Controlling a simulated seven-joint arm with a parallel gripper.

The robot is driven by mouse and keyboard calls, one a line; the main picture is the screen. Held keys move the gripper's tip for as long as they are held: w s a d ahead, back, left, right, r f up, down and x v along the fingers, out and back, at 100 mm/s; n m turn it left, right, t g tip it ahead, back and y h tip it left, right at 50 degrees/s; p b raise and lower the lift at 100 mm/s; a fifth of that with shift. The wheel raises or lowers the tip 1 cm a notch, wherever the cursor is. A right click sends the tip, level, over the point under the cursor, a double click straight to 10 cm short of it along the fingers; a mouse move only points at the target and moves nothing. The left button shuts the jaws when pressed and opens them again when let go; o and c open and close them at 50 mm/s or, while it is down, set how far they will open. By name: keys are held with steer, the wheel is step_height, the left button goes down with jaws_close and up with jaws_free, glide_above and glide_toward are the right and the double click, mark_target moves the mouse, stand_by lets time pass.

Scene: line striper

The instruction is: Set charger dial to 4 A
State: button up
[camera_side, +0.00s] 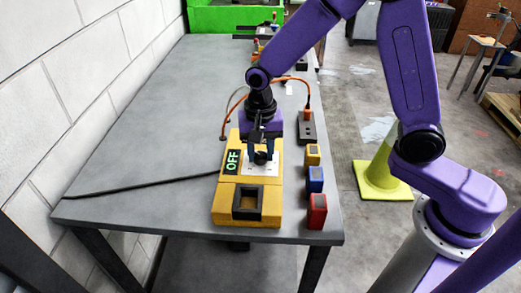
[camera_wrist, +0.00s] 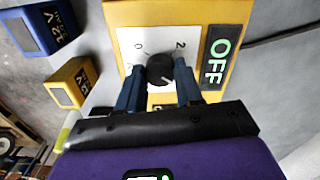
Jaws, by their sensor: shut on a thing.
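The yellow charger (camera_side: 230,215) lies on the grey table, with a lit display (camera_side: 232,162) reading OFF; the display also shows in the wrist view (camera_wrist: 217,63). The black round dial (camera_wrist: 160,70) sits on a white scale plate (camera_wrist: 136,44). A 0 shows at the plate's left and a 2 at its upper right; other marks are partly hidden. A light pointer mark on the dial seems to face the lower right in the wrist view. My gripper (camera_wrist: 159,82) is shut on the dial, one blue finger on each side. In the side view, my gripper (camera_side: 262,153) hides the dial.
A dark, square, empty-looking recess (camera_side: 248,203) is at the charger's near end. Yellow (camera_side: 312,155), blue (camera_side: 316,179) and red (camera_side: 317,211) battery blocks stand right of it, along the table edge. A black cable (camera_side: 140,186) runs left. A black block with an orange plug (camera_side: 307,127) stands behind.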

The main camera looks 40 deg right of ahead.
mark_target(261, 155)
steer(key=shift+m, duration=0.7)
steer(key=o, duration=1)
steer(key=shift+o, duration=0.2)
step_height(261, 155, up, 18)
steer(key=shift+f, duration=0.25)
